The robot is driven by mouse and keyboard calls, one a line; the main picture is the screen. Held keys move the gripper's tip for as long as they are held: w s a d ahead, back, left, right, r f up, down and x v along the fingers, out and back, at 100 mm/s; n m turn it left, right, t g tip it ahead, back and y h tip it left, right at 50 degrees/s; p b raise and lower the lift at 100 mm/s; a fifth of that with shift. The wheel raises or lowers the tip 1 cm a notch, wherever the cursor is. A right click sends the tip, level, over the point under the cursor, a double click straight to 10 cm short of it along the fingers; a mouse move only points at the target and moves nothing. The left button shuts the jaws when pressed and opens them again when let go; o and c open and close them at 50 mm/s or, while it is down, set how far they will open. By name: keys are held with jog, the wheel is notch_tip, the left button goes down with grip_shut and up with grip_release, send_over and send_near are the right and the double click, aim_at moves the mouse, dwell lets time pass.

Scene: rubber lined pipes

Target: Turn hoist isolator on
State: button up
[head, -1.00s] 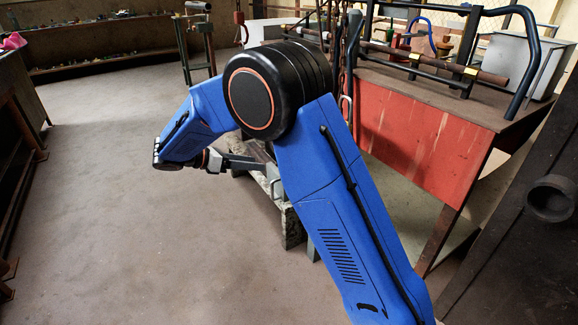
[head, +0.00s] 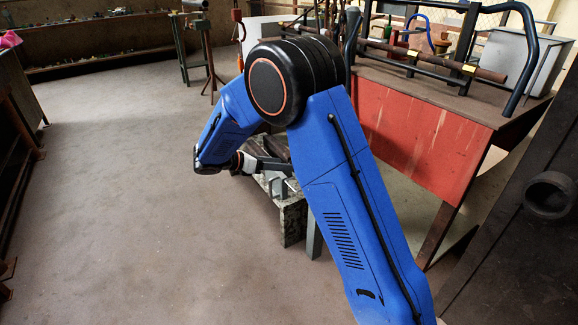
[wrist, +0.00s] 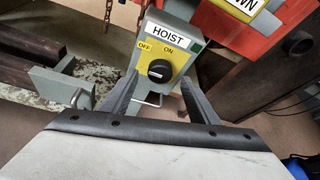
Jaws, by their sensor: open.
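The hoist isolator is a grey box (wrist: 189,42) with a white HOIST label (wrist: 170,35) and a yellow plate marked OFF at left and ON to its right. A round black knob (wrist: 159,71) sits on the plate with a small pale mark; I cannot tell surely which word it points to. My gripper (wrist: 160,84) is open, its two fingers on either side of the knob in the wrist view, with no clear contact. In the head view my blue arm hides the isolator, and the gripper shows only partly.
Grey metal brackets (wrist: 62,82) stand left of the isolator in the wrist view. A red panel with a yellow sign (wrist: 240,8) is at upper right. In the head view a red-fronted bench (head: 415,135) stands right of my arm, and open floor (head: 115,200) lies left.

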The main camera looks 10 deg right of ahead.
jog(key=shift+x, duration=2.3)
jog(key=c, duration=1)
